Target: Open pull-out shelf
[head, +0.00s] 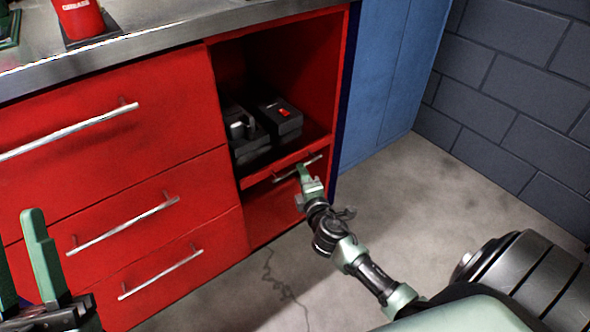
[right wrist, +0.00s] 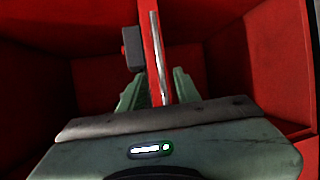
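The pull-out shelf (head: 262,174) is a red board with a thin silver bar handle (head: 313,160), low in the open compartment of the red cabinet. It looks pushed in, level with the cabinet front. My right gripper (head: 306,175) is at the handle. In the right wrist view, the handle (right wrist: 157,50) and the shelf's red front edge (right wrist: 147,45) run between the spread fingers of the right gripper (right wrist: 158,85); finger contact is not clear. My left gripper (head: 22,240) is at the lower left, fingers apart and empty, away from the shelf.
Black tool cases (head: 280,118) sit in the compartment above the shelf. Red drawers (head: 110,140) with silver handles are on the left. A red container (head: 80,18) stands on the metal worktop (head: 180,25). A blue cabinet (head: 385,80) adjoins right; the floor (head: 400,190) in front is clear.

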